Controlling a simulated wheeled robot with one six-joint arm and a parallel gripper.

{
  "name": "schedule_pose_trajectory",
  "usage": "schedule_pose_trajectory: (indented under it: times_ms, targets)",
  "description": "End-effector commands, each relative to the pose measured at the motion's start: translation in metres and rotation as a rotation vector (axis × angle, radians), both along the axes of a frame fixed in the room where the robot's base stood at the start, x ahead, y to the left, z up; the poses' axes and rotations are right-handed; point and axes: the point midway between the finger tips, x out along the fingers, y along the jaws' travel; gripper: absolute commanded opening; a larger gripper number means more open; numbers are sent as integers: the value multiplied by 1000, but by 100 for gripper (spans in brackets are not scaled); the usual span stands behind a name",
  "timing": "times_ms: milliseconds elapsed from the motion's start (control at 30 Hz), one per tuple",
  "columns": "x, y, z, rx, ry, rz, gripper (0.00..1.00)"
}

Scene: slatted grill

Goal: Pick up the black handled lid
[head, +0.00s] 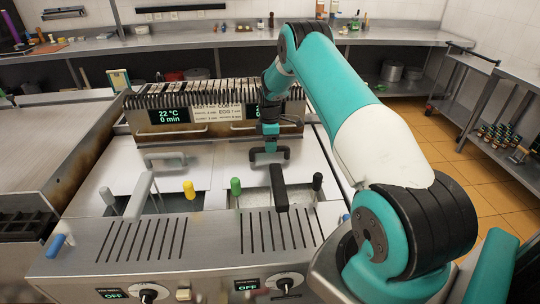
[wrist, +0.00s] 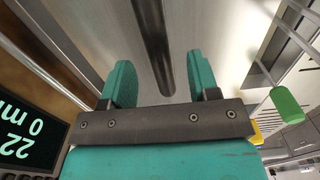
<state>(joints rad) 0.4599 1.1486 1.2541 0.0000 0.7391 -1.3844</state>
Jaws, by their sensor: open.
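The black handled lid (head: 232,167) is a flat metal plate on the right half of the fryer. Its dark handle (head: 283,155) stands up from the plate, just below my gripper (head: 269,143). In the wrist view my gripper (wrist: 158,75) is open, with its two teal fingers apart. In the head view my gripper's fingertips are too small to make out clearly.
A similar lid with a grey handle (head: 166,161) lies to the left. A thick black handle (head: 279,187), a green-tipped handle (head: 236,186) and a yellow-tipped handle (head: 189,189) stand in front. A display unit (head: 205,117) stands close behind my gripper.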

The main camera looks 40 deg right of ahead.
Motion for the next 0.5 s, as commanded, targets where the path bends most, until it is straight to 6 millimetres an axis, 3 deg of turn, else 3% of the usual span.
schedule_pose_trajectory:
  times_ms: [200, 467, 500]
  targets:
    - [0, 0, -25, 1, 1, 0, 55]
    - [0, 0, -30, -1, -1, 0, 55]
    - [0, 0, -30, -1, -1, 0, 48]
